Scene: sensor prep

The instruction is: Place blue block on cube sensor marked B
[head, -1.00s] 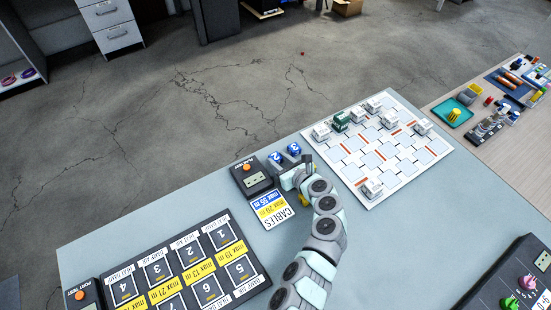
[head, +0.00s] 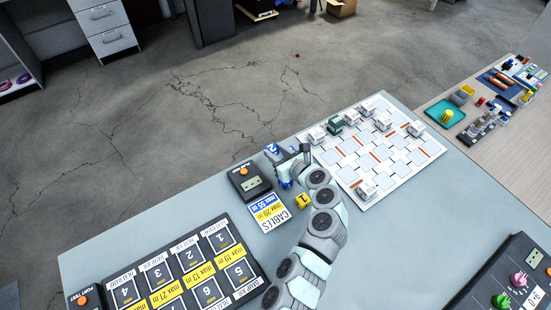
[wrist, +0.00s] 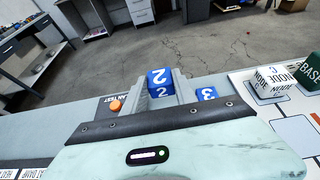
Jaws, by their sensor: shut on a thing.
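My gripper (head: 287,168) is at the back edge of the blue-grey table. In the wrist view its fingers are closed around a blue block marked 2 (wrist: 159,82). That block also shows in the head view (head: 273,149), partly covered by the gripper. A second blue block, marked 3 (wrist: 206,94), is just right of the fingers in the wrist view. I cannot read a mark B on any sensor.
A yellow block marked 1 (head: 302,200) and a cables card (head: 269,213) lie close to my arm. A white board (head: 400,171) with several small cubes is to the right. A black numbered panel (head: 243,249) is at the front left.

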